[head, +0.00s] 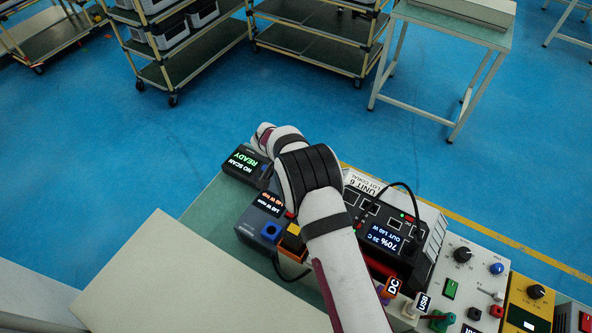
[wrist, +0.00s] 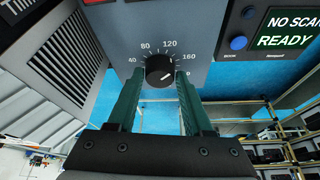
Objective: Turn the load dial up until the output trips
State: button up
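The load dial is a round black knob (wrist: 160,70) on a grey panel with a printed scale, of which 40, 80, 120 and 160 are legible. In the head view my arm covers the knob and fingers. The load box (head: 268,225) has a small orange-lettered display with wattage lines. The power unit (head: 375,235) has a lit screen reading 70%, 33 C and OUT 140 W.
A scanner box (head: 245,163) reading NO SCAN, READY stands beyond the load box. A dark cable (head: 405,188) loops over the power unit. A control panel (head: 465,275) with knobs is at right. A large beige panel (head: 170,280) lies at left.

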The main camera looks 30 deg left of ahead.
jog(key=o, duration=0.3)
jog(key=v, duration=1.5)
jog(key=shift+r, duration=0.4)
